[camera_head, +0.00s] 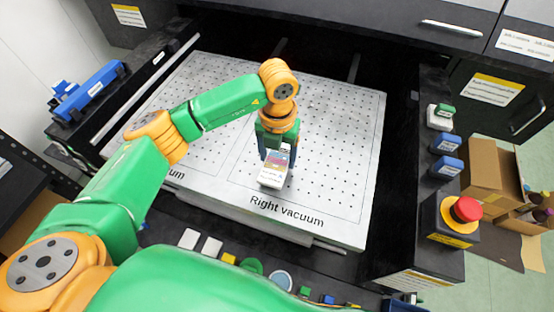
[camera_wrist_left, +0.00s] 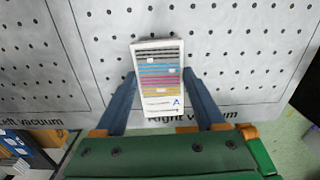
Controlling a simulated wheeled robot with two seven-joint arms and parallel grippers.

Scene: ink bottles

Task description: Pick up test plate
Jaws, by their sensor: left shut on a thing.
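In the head view the test plate (camera_head: 271,177) is at the front of the right vacuum area, just above the "Right vacuum" label. My left gripper (camera_head: 276,158) reaches down over it. In the left wrist view the blue fingers of my left gripper (camera_wrist_left: 167,102) are on both sides of the plate, shut on it. I cannot tell whether the plate touches the surface below. My right gripper is not in view.
The perforated white vacuum table (camera_head: 335,125) is otherwise clear. A red emergency button (camera_head: 466,208) on a yellow base stands at the right edge. A blue device (camera_head: 90,88) is at the left, and cardboard boxes (camera_head: 490,170) stand at the far right.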

